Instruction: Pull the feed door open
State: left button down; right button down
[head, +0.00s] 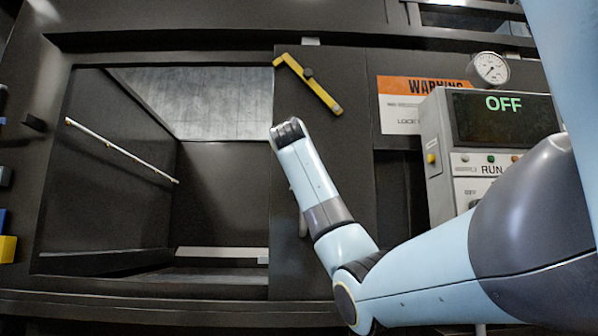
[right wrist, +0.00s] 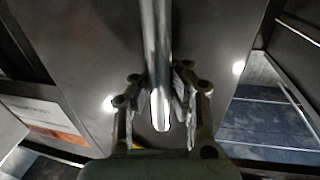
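The feed door looks to be the dark panel (head: 345,150) right of a large opening; it also shows behind the bar in the right wrist view (right wrist: 95,45). A silver bar handle (right wrist: 158,60) stands off this panel. In the head view only its lower end (head: 302,226) shows beside my forearm. My right gripper (right wrist: 164,92) has one finger on each side of the bar near its end, with the pads close against it. In the head view my right wrist hides the fingers. My left gripper is out of view.
The opening shows a dark interior, with a pale rod (head: 120,152) along its left wall. A yellow latch bar (head: 308,83) sits above my right wrist. A warning sign (head: 400,105), a gauge (head: 490,68) and a control box (head: 437,160) reading OFF stand at the right.

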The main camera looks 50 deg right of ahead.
jog(key=shift+f, duration=0.1)
jog(key=c, duration=1.5)
grip_release()
jog(key=shift+s+a+r, duration=0.35)
jog(key=shift+a, duration=0.1)
jog(key=shift+o, duration=1.5)
jog(key=shift+w+d+f, duration=0.1)
jog(key=shift+w+d, duration=0.05)
jog(key=shift+d, duration=0.05)
jog(key=v, duration=1.2)
